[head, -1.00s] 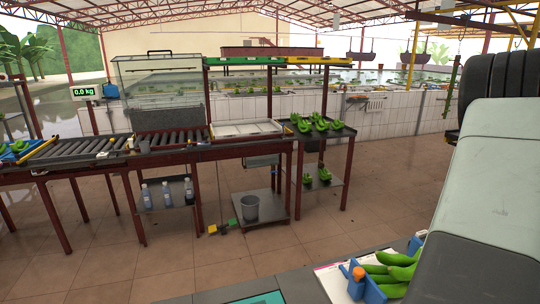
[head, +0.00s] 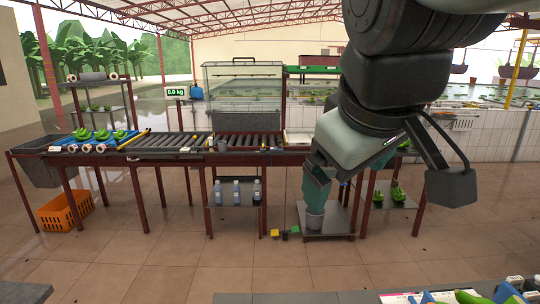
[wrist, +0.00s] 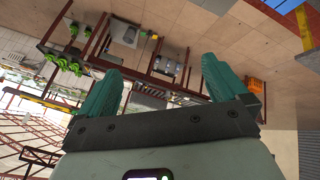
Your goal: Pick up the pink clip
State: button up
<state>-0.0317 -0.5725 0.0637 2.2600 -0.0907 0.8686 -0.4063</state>
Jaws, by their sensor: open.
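I cannot make out a pink clip in either current view. My gripper (head: 318,185) hangs in front of the work table in the head view, with a teal finger pointing down; the arm hides part of the table behind it. In the wrist view my gripper (wrist: 160,72) shows two teal fingers spread wide apart, with nothing between them but distant floor and tables. Small items lie along the roller table (head: 245,145), too small to tell apart.
Green bananas (head: 100,134) lie at the roller table's left end. An orange crate (head: 66,212) stands on the floor. Bottles (head: 237,192) stand on a low shelf. A near surface (head: 300,297) with bananas and blue items crosses the bottom.

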jog(key=s+f+m, duration=0.1)
jog(key=s+f, duration=0.1)
jog(key=s+f+m, duration=0.2)
jog(key=s+d+f+m+g, duration=0.1)
jog(key=s+m, duration=0.1)
jog(key=shift+s+f+y, duration=0.3)
jog(key=shift+f, duration=0.1)
jog(key=shift+c, duration=0.5)
jog(key=shift+s+f+m, duration=0.25)
jog(key=shift+f+m, duration=0.05)
jog(key=shift+c, duration=1.1)
jog(key=c, duration=0.4)
